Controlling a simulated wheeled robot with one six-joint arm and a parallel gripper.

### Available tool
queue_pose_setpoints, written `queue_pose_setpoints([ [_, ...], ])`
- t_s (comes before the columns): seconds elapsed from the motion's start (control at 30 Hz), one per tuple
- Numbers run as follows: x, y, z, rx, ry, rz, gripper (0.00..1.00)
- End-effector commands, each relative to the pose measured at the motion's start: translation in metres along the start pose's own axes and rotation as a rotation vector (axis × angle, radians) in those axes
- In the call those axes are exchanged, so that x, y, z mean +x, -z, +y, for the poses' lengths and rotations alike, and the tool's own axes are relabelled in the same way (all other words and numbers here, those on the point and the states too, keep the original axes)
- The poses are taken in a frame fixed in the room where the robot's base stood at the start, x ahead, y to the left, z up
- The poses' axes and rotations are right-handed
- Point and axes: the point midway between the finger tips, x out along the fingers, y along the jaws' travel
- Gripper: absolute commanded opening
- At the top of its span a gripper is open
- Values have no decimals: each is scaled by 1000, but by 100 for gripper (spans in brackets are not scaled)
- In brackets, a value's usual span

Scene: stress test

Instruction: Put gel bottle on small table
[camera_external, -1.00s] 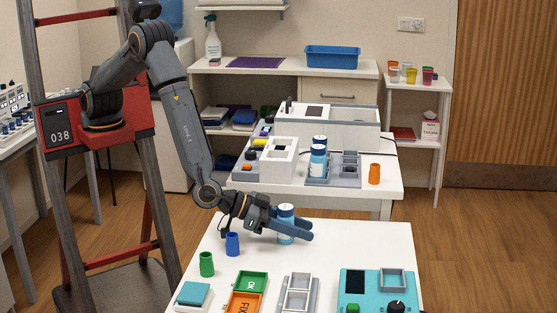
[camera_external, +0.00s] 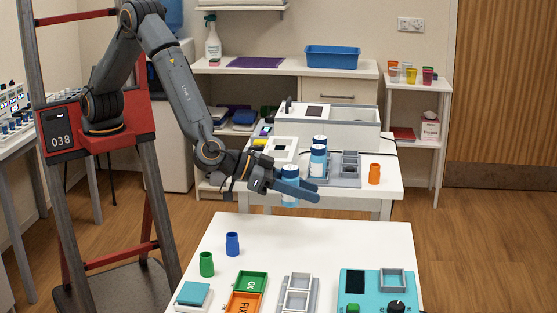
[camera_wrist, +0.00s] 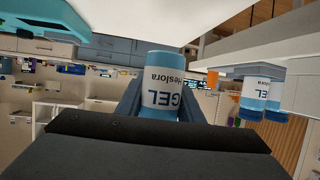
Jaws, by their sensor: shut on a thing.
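The gel bottle (camera_external: 290,173), pale blue and white with a dark blue cap, is held in my gripper (camera_external: 302,192). It hangs upright above the far edge of the near white table (camera_external: 340,240), clear of its top. In the wrist view the bottle (camera_wrist: 163,85) sits between the two fingers, with "GEL" readable upside down. One finger hides part of it in the external view. The pictures do not settle which table is the small table; a narrow white side table (camera_external: 405,83) stands at the back right.
The middle white table (camera_external: 345,195) carries two similar bottles (camera_external: 318,160) in a grey rack, an orange cup (camera_external: 374,173) and a white machine (camera_external: 345,120). Blue (camera_external: 232,243) and green (camera_external: 206,264) cups stand on the near table, whose far right is clear. Cups fill the side table's top.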

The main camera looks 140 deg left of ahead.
Motion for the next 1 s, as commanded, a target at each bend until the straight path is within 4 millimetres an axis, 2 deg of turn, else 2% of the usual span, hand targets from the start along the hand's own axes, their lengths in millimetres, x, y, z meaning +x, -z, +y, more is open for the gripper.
queue_pose_setpoints([
  [0.17, 47, 33, -30, -51, 106, 4, 5],
  [0.27, 80, 58, -58, -87, 192, 4, 5],
  [0.47, 136, 103, -126, -159, 368, 2, 5],
  [0.6, 168, 129, -182, -209, 490, 2, 5],
  [0.8, 199, 156, -259, -267, 636, 1, 5],
  [0.9, 207, 165, -287, -287, 684, 1, 5],
  [1.0, 212, 170, -306, -299, 713, 0, 5],
])
